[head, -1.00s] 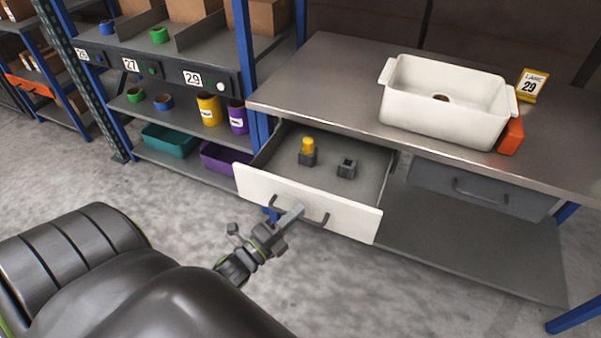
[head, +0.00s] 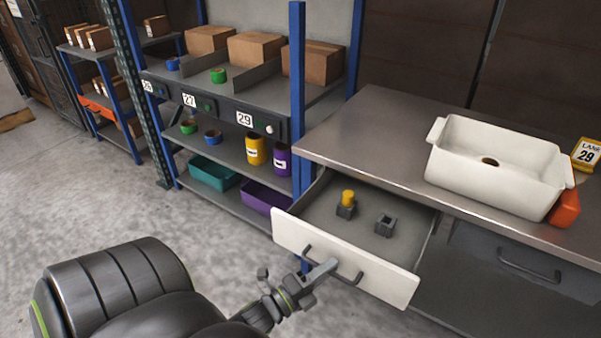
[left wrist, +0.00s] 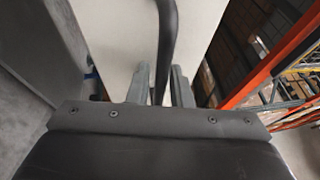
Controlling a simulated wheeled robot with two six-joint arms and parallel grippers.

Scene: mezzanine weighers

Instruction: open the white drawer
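The white drawer (head: 388,282) stands pulled out from under the left part of the steel bench, its inside in view. Its dark bar handle (head: 352,280) runs across the front. My left gripper (head: 322,268) is at the handle. In the left wrist view the handle (left wrist: 167,35) passes between the two fingers (left wrist: 160,85), which appear closed around it, with the white drawer front (left wrist: 115,35) behind. Inside the drawer are a grey holder with a yellow piece (head: 348,198) and an empty grey holder (head: 385,225). My right gripper is not in view.
The bench top (head: 375,130) carries a white tub (head: 490,185), an orange item (head: 565,208) and a lane 29 sign (head: 586,153). A grey drawer (head: 530,262) sits shut to the right. Shelving with bins (head: 215,175) stands left. The floor (head: 100,200) at left is clear.

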